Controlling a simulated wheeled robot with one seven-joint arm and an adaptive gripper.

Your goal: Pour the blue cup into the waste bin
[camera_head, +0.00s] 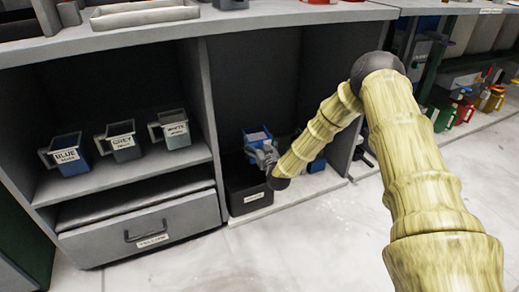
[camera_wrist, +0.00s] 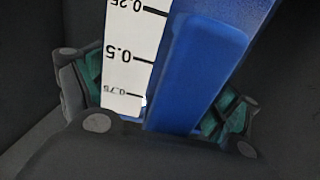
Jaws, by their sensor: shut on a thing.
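A blue cup (camera_head: 257,137) is held by my gripper (camera_head: 262,157) inside the right-hand bay, above the back part of the black waste bin (camera_head: 247,183). In the wrist view the blue cup (camera_wrist: 200,65) fills the space between the fingers of my gripper (camera_wrist: 158,98), which are shut on it. A white scale strip with 0.25, 0.5 and 0.75 marks runs along it and reads upside down. The cup's mouth and any contents are hidden, and I cannot tell how far it is tilted. The bin stands on the low floor of the bay, with a white label on its front.
Cups labelled BLUE (camera_head: 69,156), GREY (camera_head: 120,142) and WHITE (camera_head: 172,131) stand on the left shelf (camera_head: 130,171) above a grey drawer (camera_head: 145,238). Another blue object (camera_head: 317,164) is partly hidden behind my arm. A divider wall (camera_head: 202,105) borders the bay. Colourful jugs (camera_head: 463,113) stand far right.

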